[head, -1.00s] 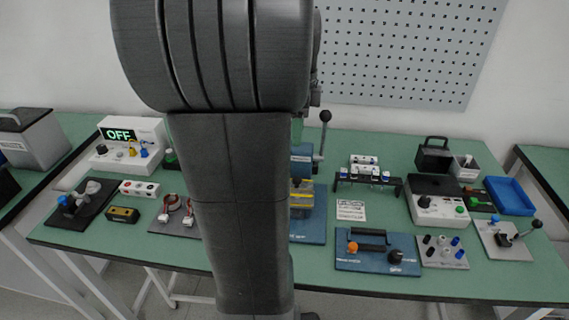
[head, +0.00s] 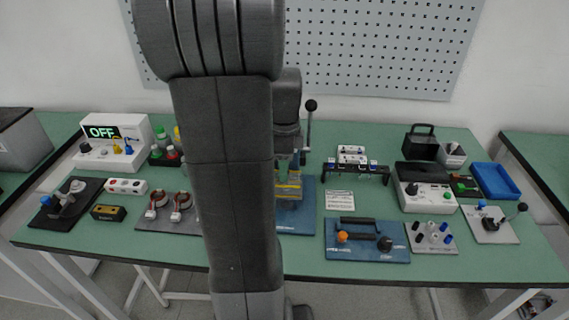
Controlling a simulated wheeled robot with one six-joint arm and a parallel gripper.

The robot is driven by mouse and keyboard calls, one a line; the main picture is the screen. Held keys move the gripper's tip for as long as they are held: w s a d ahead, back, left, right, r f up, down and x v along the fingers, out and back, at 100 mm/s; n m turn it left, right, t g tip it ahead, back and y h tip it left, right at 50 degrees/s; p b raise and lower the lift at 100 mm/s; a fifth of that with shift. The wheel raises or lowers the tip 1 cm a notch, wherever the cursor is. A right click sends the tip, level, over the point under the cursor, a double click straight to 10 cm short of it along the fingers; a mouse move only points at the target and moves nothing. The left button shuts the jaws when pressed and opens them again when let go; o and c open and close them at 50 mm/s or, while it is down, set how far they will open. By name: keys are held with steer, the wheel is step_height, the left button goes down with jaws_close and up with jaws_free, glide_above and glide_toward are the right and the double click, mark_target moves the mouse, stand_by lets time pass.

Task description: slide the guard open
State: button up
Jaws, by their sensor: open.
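A blue press (head: 300,222) with a tall black-knobbed lever (head: 310,106) stands near the middle of the green table, partly hidden by my arm. A yellow-edged part (head: 289,190) low on its front looks like the guard; how far it is open I cannot tell. My gripper (head: 290,164) is at the end of the dark wrist, just above the yellow-edged part in the picture. It is open, with nothing seen between its fingers. Whether it touches the guard is unclear.
A blue plate with black bars and an orange knob (head: 343,237) lies right of the press. A black rack (head: 357,170) and a white label card (head: 339,200) are close by. Wire coils on a grey plate (head: 155,222) lie left, partly behind my arm.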

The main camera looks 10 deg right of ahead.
jaws_close()
steer(key=shift+w+a+r+p, duration=0.15)
steer(key=shift+w+a, duration=0.3)
steer(key=shift+a, duration=0.95)
steer(key=shift+w+a+f+p, duration=0.15)
steer(key=shift+w+a, duration=0.25)
steer(key=shift+a, duration=0.95)
steer(key=shift+w+a+r+p, duration=0.15)
steer(key=shift+w+a, duration=0.3)
steer(key=shift+a, duration=0.95)
jaws_free()
steer(key=shift+a, duration=0.2)
step_height(320, 180, up, 14)
steer(key=shift+p, duration=0.45)
steer(key=shift+d+f, duration=0.1)
steer(key=shift+f, duration=0.2)
